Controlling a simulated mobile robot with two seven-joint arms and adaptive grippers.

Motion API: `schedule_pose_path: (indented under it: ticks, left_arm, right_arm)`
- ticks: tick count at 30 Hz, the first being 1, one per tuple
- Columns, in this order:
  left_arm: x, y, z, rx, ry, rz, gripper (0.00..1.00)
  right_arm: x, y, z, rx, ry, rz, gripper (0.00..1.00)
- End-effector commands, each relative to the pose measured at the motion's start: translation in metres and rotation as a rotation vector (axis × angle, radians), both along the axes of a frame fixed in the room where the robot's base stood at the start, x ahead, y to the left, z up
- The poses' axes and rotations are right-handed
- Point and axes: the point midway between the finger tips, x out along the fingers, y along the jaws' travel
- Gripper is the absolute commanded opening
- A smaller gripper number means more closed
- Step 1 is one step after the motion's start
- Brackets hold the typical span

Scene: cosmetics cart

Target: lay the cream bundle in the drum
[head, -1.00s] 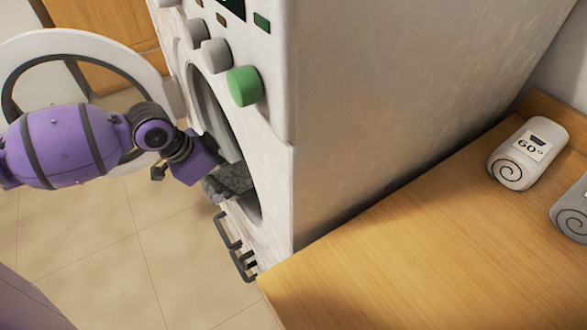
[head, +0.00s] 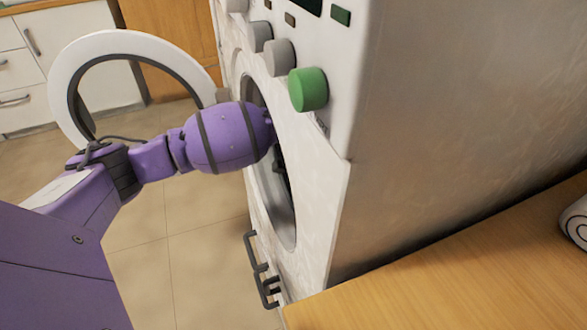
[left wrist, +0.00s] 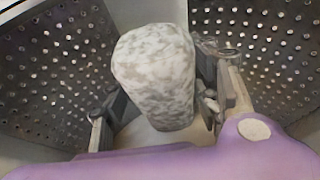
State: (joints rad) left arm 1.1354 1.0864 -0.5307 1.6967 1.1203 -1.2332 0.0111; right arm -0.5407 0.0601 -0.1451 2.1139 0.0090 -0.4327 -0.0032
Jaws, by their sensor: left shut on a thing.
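My left gripper (left wrist: 160,97) is shut on a mottled grey-white bundle (left wrist: 155,65), with one finger on each side of it, in the left wrist view. Perforated metal walls of the drum (left wrist: 45,85) show on both sides of the bundle. I cannot tell whether the bundle touches the drum. In the head view my left forearm reaches through the round opening of the washing machine (head: 318,235); the gripper and bundle are hidden inside. My right gripper is not in view.
The round door (head: 66,68) stands open at the left. A pale roll (head: 576,222) lies on the wooden counter (head: 440,285), cut off by the right edge. Tiled floor is clear below my arm.

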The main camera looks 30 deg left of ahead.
Motion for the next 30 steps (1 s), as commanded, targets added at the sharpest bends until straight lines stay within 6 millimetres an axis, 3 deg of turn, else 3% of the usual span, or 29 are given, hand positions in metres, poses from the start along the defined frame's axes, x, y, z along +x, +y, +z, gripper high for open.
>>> schedule_pose_path:
  ticks: [4,10,20,21,24,30]
  left_arm:
    - [0.002,-0.001,-0.011,-0.002,-0.005,-0.001,0.19]
    - [0.002,-0.001,-0.044,-0.001,-0.006,-0.002,0.19]
    - [0.006,-0.004,-0.046,0.0,-0.007,-0.003,0.19]
    - [0.005,-0.003,-0.047,0.0,-0.007,-0.003,0.61]
    - [0.005,-0.003,-0.047,0.0,-0.007,-0.003,0.74]
    - [0.005,-0.003,-0.046,0.0,-0.007,-0.003,0.74]
  right_arm:
    - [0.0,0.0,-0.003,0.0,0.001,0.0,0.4]
    - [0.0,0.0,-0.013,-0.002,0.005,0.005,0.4]
    - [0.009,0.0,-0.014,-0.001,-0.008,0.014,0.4]
    - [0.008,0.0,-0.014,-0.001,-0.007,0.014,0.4]
    - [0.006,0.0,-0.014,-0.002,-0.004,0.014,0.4]
    - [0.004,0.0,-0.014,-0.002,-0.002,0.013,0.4]
